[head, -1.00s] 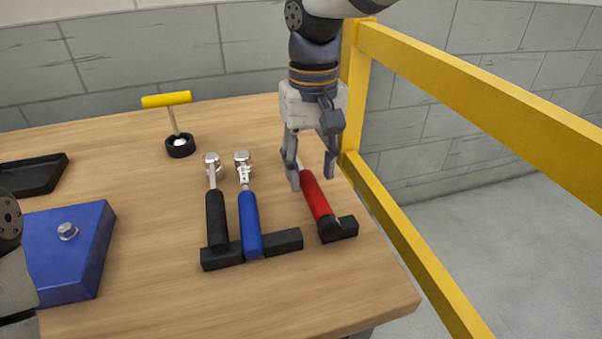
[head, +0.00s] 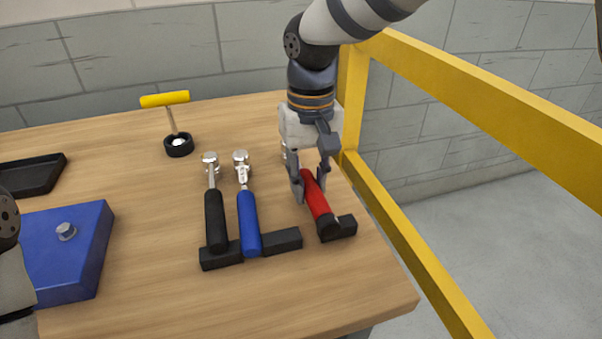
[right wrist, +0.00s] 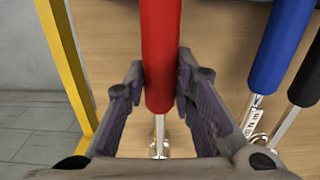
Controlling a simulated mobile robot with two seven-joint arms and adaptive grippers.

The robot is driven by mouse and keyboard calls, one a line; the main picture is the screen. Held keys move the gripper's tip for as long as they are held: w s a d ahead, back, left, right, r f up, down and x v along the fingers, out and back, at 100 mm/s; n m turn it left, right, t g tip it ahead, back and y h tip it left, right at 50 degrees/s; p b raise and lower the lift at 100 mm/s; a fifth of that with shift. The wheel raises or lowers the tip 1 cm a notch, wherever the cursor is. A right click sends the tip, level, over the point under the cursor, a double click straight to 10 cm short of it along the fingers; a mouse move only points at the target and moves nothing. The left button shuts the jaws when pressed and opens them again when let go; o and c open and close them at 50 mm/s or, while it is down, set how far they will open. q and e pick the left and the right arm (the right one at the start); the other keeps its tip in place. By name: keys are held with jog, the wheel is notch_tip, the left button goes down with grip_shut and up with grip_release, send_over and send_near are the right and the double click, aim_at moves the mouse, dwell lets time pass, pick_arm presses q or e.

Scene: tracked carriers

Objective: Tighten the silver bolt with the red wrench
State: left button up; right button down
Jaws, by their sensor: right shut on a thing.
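The red wrench (head: 318,203) lies at the right of the table, its handle end on a black rest (head: 338,229). My right gripper (head: 311,193) is shut on the upper part of its red handle. The right wrist view shows the red handle (right wrist: 160,60) between both fingers, with the silver shaft and head partly hidden below. The silver bolt (head: 66,231) stands on the blue block (head: 70,270) at the left. Only a part of my left arm shows at the left edge; its gripper is out of view.
A black-handled wrench (head: 216,222) and a blue-handled wrench (head: 249,224) lie left of the red one on a black rest (head: 222,257). A yellow-topped T-handle tool (head: 166,99) stands in a black ring. A black tray (head: 35,175) is at left. A yellow rail (head: 420,265) runs along the right.

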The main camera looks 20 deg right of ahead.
jog(key=shift+r+p, duration=0.3)
jog(key=shift+r, duration=3.2)
